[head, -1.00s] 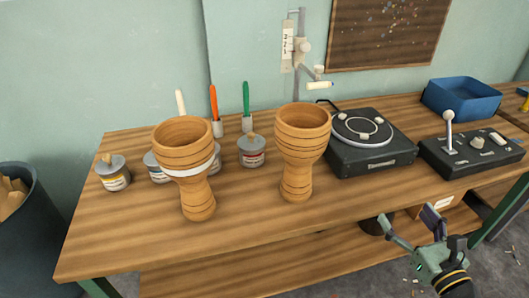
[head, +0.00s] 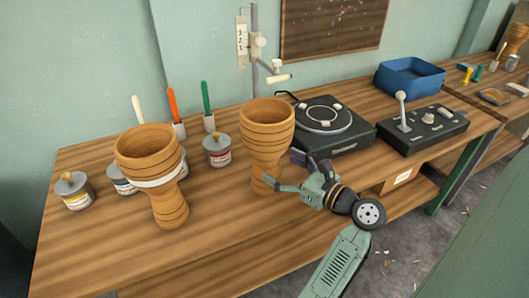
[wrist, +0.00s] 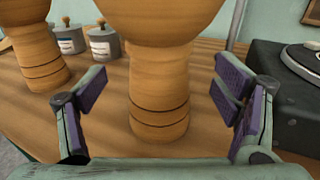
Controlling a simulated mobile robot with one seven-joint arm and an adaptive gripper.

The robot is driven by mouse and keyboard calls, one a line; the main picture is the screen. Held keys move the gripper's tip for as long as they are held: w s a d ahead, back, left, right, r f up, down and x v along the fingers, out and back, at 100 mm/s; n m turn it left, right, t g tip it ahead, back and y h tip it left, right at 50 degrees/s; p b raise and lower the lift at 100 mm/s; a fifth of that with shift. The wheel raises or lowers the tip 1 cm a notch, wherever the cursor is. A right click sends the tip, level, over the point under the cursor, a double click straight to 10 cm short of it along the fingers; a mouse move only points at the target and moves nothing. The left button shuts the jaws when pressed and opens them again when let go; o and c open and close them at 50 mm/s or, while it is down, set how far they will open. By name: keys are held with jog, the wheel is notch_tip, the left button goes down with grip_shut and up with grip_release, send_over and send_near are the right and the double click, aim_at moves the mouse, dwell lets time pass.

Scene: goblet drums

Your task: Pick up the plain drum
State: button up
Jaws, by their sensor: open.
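Two wooden goblet drums stand upright on the workbench (head: 110,255). The plain drum (head: 267,125), with only dark grooves, is the right one; the other drum (head: 150,150), on the left, has a white band around its bowl. My gripper (head: 282,172) is open at the plain drum's right and front, level with its narrow stem. In the wrist view, the plain drum's stem (wrist: 158,85) stands between the open purple-padded fingers of my gripper (wrist: 160,92), with a gap on both sides. The banded drum's foot (wrist: 38,70) shows at the left there.
A black turntable (head: 325,125) is close to the right of the plain drum. A control box (head: 424,130) and a blue bin (head: 410,77) are farther right. The front left of the bench is clear.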

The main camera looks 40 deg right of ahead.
jog(key=w, duration=0.3)
jog(key=w+a, duration=0.1)
jog(key=w, duration=0.1)
jog(key=shift+w+f+p, duration=0.2)
jog(key=shift+w+p, duration=0.1)
jog(key=shift+p, duration=0.05)
jog(key=shift+c, duration=0.4)
jog(key=shift+r, duration=0.1)
jog(key=c, duration=1.8)
